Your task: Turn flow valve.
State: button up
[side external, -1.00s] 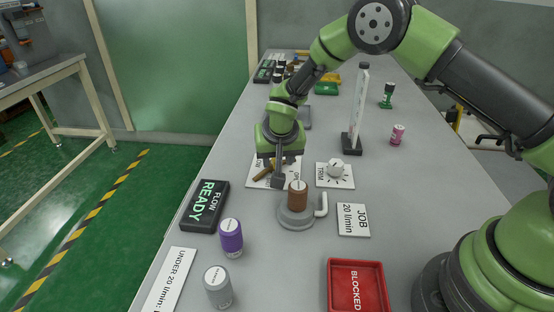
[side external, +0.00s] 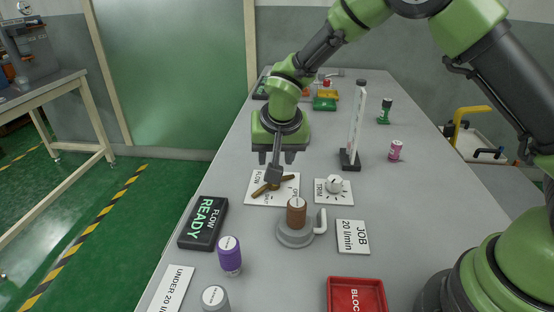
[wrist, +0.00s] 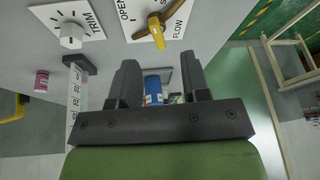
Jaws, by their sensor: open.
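The flow valve is a brown and yellow handle (side external: 284,184) on a white plate (side external: 254,195) marked FLOW and OPEN. In the wrist view the handle (wrist: 157,30) lies diagonally, its upper right end toward a label cut off after an S. My gripper (side external: 277,158) is open, its fingers pointing down behind and above the plate in the side view. In the wrist view the gripper (wrist: 160,72) has nothing held between its fingers; a blue object (wrist: 152,88) shows beyond the gap. The handle stands apart from the fingers. A dark part on my wrist partly covers the plate in the side view.
A white TRIM knob (side external: 334,184) sits right of the valve. A tall clear column (side external: 356,125) stands behind it. A brown-topped cylinder (side external: 296,212) on a grey base, a FLOW READY sign (side external: 203,222), a purple container (side external: 230,255) and a red tray (side external: 356,281) are nearer.

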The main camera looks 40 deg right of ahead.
jog(key=w+a+r+m+t+y, duration=0.1)
jog(key=w+a+m+t+y, duration=0.15)
jog(key=a+m+y, duration=0.35)
jog(key=w+d+r+m+t+h, duration=0.3)
jog(key=w+d+m+h, duration=0.2)
jog(key=m, duration=1.2)
jog(key=s+d+f+m+g+h, duration=0.1)
jog(key=s+d+f+m+g, duration=0.35)
jog(key=m, duration=0.75)
jog(key=shift+g, duration=0.4)
jog(key=x, duration=0.2)
jog(key=a+x, duration=0.1)
jog(key=x, duration=0.2)
jog(key=s+x, duration=0.1)
jog(key=x, duration=0.2)
jog(key=shift+a+f, duration=0.15)
jog(key=shift+f, duration=0.4)
